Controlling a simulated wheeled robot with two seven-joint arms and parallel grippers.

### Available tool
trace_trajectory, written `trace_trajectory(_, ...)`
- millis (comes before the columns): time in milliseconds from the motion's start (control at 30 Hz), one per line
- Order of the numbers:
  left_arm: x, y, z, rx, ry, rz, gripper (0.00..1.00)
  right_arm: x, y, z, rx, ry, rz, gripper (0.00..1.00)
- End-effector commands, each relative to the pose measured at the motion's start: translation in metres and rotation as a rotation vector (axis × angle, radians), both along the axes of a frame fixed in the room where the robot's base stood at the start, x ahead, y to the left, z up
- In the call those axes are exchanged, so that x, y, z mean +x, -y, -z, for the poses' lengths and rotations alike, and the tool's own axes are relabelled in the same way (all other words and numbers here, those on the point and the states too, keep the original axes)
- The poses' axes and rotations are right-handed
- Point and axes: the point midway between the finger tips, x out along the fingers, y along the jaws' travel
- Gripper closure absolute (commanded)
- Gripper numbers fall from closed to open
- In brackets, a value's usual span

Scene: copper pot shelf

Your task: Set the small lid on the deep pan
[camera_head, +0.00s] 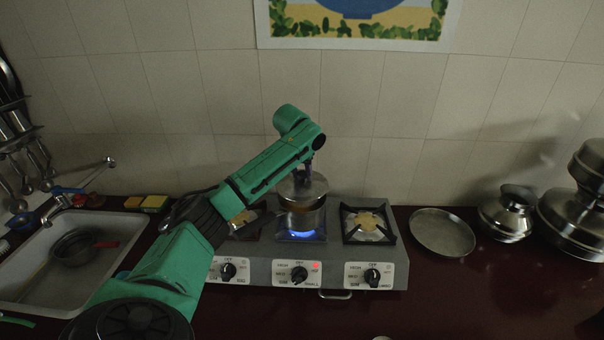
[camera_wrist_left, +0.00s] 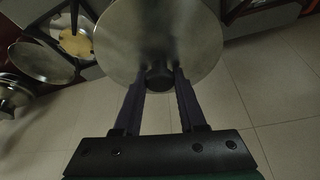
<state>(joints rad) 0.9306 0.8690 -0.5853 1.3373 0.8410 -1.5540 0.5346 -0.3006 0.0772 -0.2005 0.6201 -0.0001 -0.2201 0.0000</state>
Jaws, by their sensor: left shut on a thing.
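The small lid (camera_head: 312,188), a round grey metal disc, is at the middle burner, over the deep pan. The deep pan (camera_head: 303,220) is a metal pot on the lit middle burner, with its handle toward the left. I cannot tell whether the lid touches the pan's rim. My left gripper (camera_head: 304,172) is shut on the lid's dark knob. In the left wrist view the fingers (camera_wrist_left: 159,80) clasp this knob and the lid (camera_wrist_left: 150,30) hides the pan. My right gripper is not in view.
The stove (camera_head: 335,272) has a blue flame under the pan and a free right burner (camera_head: 367,222). A flat round lid or plate (camera_head: 442,232) and metal pots (camera_head: 507,214) stand to the right. A sink (camera_head: 50,285) with a pan is at left.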

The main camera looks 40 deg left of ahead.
Motion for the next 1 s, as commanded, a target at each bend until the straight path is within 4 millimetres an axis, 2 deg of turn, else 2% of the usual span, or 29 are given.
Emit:
trace_trajectory(467, 0.0, 0.0, 0.0, 0.0, 0.001, -0.001, 1.0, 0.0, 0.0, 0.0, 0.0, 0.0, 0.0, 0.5)
trace_trajectory(1000, 0.0, 0.0, 0.019, 0.0, 0.0, -0.001, 1.0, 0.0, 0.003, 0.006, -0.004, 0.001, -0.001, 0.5)
